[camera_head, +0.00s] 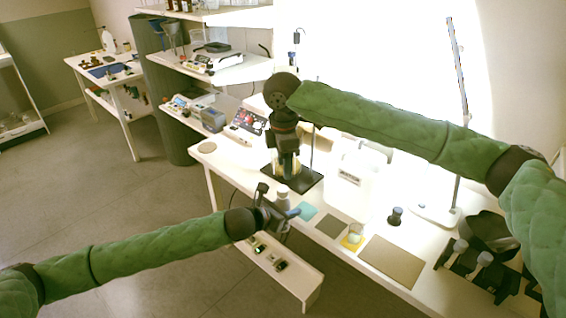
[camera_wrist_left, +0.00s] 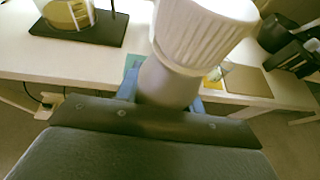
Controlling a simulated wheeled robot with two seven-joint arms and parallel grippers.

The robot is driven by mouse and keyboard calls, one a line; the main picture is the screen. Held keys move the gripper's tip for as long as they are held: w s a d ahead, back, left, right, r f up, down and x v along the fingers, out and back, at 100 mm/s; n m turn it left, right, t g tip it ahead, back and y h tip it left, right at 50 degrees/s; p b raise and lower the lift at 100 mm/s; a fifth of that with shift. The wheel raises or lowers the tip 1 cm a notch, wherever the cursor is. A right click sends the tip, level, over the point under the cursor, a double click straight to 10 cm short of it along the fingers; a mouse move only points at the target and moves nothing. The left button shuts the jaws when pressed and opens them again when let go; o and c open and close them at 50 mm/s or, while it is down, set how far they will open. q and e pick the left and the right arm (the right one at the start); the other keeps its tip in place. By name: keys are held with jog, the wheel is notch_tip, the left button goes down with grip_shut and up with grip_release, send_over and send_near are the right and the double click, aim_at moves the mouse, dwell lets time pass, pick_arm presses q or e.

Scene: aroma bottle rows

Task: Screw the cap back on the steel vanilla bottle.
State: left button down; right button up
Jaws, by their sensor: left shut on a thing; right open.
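My left gripper (camera_head: 273,213) is shut on a grey metal-looking bottle (camera_wrist_left: 168,84) and holds it near the table's front edge. A large white ribbed cap (camera_wrist_left: 202,30) sits at the bottle's top and looks slightly tilted in the left wrist view. I cannot tell how tightly it is seated. In the head view the held bottle and its pale top (camera_head: 282,191) show small above the left gripper. My right gripper (camera_head: 286,172) is open and points down behind the bottle, in front of a vessel with yellowish contents; its fingertips are hard to make out.
The vessel (camera_wrist_left: 68,14) stands on a black base (camera_wrist_left: 82,30). The white table (camera_head: 338,205) carries teal, dark and tan mats, a small yellow-based beaker (camera_head: 353,238), a dark-capped bottle (camera_head: 395,217) and a black rack (camera_head: 478,268). A low shelf (camera_head: 300,280) lies below the front edge.

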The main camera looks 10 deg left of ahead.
aim_at(283, 189)
jog(key=n, duration=0.6)
jog(key=shift+s+a, duration=0.1)
jog(key=shift+a, duration=0.05)
jog(key=n, duration=0.5)
jog(key=shift+n, duration=0.3)
jog(key=shift+f, duration=0.1)
jog(key=shift+f, duration=3.9)
